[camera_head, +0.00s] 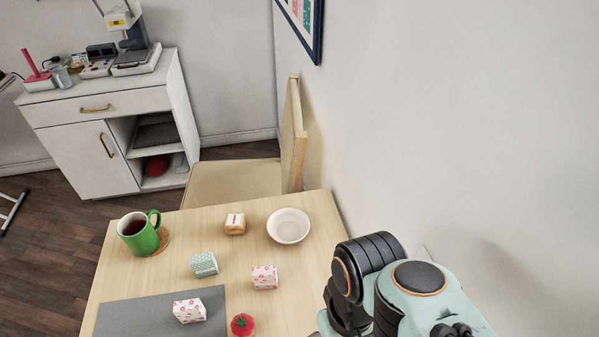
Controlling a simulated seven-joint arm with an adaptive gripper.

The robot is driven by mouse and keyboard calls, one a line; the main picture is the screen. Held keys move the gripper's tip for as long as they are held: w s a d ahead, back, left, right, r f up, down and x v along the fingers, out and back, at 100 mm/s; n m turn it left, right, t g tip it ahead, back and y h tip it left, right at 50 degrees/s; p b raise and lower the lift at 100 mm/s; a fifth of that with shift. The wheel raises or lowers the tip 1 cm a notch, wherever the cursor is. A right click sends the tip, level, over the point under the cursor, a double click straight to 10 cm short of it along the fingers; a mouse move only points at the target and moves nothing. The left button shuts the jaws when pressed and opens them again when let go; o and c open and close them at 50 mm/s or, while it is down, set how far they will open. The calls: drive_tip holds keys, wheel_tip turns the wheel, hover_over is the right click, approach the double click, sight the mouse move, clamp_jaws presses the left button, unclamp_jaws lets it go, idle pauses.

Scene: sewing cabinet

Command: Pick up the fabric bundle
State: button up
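Several small block-like bundles sit on the light wooden table (290,310). A teal dotted fabric bundle (204,263) lies near the middle. A white bundle with pink print (265,277) lies to its right. Another white bundle with pink print (189,310) lies on the grey mat at the front. A tan and white block with a label (235,223) sits farther back; I cannot tell if it is fabric. Which one is the task's bundle is not clear. Part of my arm shows at the lower right, beside the table, but my gripper's fingers are not in view.
A green mug (139,235) with dark liquid stands at the back left on a round coaster. A white bowl (288,226) is at the back right. A red tomato pincushion (242,325) sits beside the grey mat (119,318). A chair and wall are close by.

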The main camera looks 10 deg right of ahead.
sight(265, 280)
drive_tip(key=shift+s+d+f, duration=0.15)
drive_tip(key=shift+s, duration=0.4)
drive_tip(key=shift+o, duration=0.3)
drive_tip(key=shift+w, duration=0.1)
